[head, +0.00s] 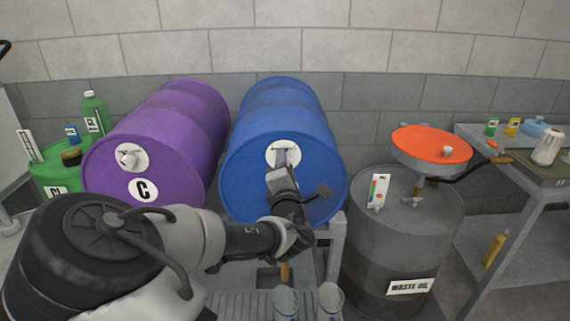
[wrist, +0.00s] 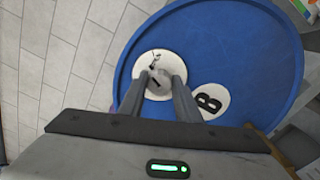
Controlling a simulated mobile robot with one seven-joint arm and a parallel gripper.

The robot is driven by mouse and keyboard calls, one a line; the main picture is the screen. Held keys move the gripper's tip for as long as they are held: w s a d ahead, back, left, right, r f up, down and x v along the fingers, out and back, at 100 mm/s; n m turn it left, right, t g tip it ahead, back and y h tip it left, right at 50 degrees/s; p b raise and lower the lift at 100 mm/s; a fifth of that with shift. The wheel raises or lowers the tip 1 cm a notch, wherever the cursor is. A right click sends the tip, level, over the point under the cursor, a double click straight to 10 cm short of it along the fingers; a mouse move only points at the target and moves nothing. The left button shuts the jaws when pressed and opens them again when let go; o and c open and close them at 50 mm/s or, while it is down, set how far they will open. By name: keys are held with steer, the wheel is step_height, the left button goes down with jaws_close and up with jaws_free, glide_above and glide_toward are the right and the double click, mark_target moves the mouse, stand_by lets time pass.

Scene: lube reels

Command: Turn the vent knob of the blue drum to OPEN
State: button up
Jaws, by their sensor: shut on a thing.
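The blue drum (head: 285,110) lies on its side in the middle of the head view, its round end facing me. Its end also fills much of the wrist view (wrist: 250,60). The vent knob (wrist: 157,84) is grey and sits on a round white label plate (wrist: 152,64) with small dark marks, too small to read. My gripper (wrist: 166,80) is shut on the knob, one finger on each side. In the head view my gripper (head: 284,158) reaches the plate (head: 274,148) and hides the knob. A white disc with a B (wrist: 210,102) is beside the plate.
A purple drum (head: 150,130) marked C lies left of the blue one. A grey waste oil drum (head: 400,235) with an orange-topped funnel (head: 432,143) stands at right. A grey stand post (head: 337,245) and two pale containers (head: 286,302) are below.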

steer(key=shift+w+m, duration=0.1)
steer(key=shift+m, duration=2.1)
steer(key=o, duration=1.1)
steer(key=shift+c, duration=0.2)
